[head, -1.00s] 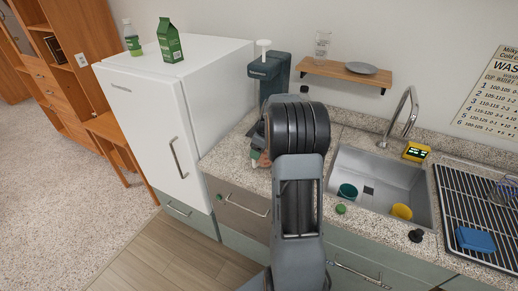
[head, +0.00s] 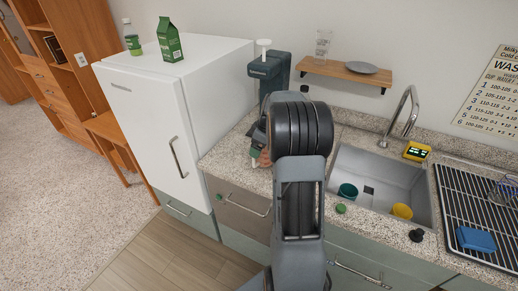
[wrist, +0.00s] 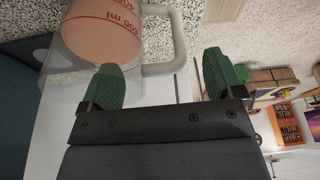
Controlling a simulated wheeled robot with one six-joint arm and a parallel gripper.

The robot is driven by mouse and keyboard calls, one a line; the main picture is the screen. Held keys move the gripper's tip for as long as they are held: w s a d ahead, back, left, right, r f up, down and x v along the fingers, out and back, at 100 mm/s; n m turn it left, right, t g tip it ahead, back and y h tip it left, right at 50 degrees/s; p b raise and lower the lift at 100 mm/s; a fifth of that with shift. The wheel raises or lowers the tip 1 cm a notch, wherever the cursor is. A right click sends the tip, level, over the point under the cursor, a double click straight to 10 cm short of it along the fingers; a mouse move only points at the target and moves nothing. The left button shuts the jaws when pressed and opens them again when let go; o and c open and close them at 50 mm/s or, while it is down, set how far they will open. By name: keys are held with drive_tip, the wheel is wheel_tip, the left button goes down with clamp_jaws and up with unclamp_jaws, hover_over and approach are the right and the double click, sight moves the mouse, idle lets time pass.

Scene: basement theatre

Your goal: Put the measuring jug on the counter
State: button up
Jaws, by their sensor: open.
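The measuring jug (wrist: 100,40) is clear with red markings and looks pinkish-orange inside. It fills the upper left of the wrist view, with its pale handle (wrist: 182,45) pointing right. My gripper (wrist: 163,82) is open, with its green fingertips apart. The handle lies across the gap just beyond the fingertips, and I cannot tell whether it touches them. In the head view my arm hides most of the jug; only a small pinkish patch (head: 265,158) shows. The speckled counter (head: 228,155) runs along the wall beside the fridge.
A dark green coffee machine (head: 268,74) stands behind my arm. The white fridge (head: 160,110) is to the left, with a green carton (head: 169,40) and a bottle (head: 132,38) on top. The sink (head: 372,180) holds a green cup and a yellow cup. A drying rack (head: 475,205) is at the right.

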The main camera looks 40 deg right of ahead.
drive_tip(key=b+v, duration=0.1)
drive_tip(key=v, duration=0.9)
drive_tip(key=s+a+r+m, duration=0.1)
drive_tip(key=s+a+r, duration=0.1)
drive_tip(key=a, duration=0.5)
drive_tip(key=s+a+f+m+t+h, duration=0.1)
drive_tip(key=s+a+f+m, duration=0.1)
drive_tip(key=s+a, duration=0.5)
drive_tip(key=s+a+f+m, duration=0.2)
drive_tip(key=s+a+m, duration=0.1)
drive_tip(key=s+a, duration=0.5)
drive_tip(key=shift+s+a+t+h, duration=0.35)
drive_tip(key=shift+a+t+h, duration=0.05)
drive_tip(key=shift+a, duration=0.85)
